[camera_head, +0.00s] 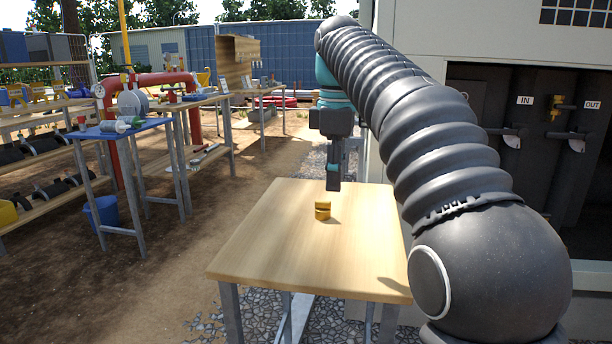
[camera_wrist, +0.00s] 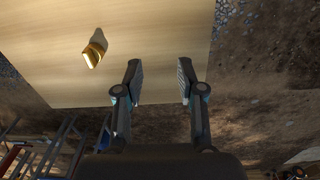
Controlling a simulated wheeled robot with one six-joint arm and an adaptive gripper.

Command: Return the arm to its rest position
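My arm reaches out from the lower right in the head view and bends down over a wooden table (camera_head: 300,245). My gripper (camera_head: 333,186) hangs above the table's far part, pointing down. In the wrist view my gripper (camera_wrist: 160,80) has its two fingers well apart with nothing between them. A small yellow object (camera_head: 322,210) stands on the table, just left of and below the gripper in the head view. It also shows in the wrist view (camera_wrist: 94,48), to the left of the fingers and apart from them.
A pale chiller cabinet (camera_head: 455,40) with IN and OUT labels stands close on the right. A blue-topped table (camera_head: 115,130) and shelves (camera_head: 40,150) stand on the left, with a blue bucket (camera_head: 102,211) below. Open dirt ground lies between.

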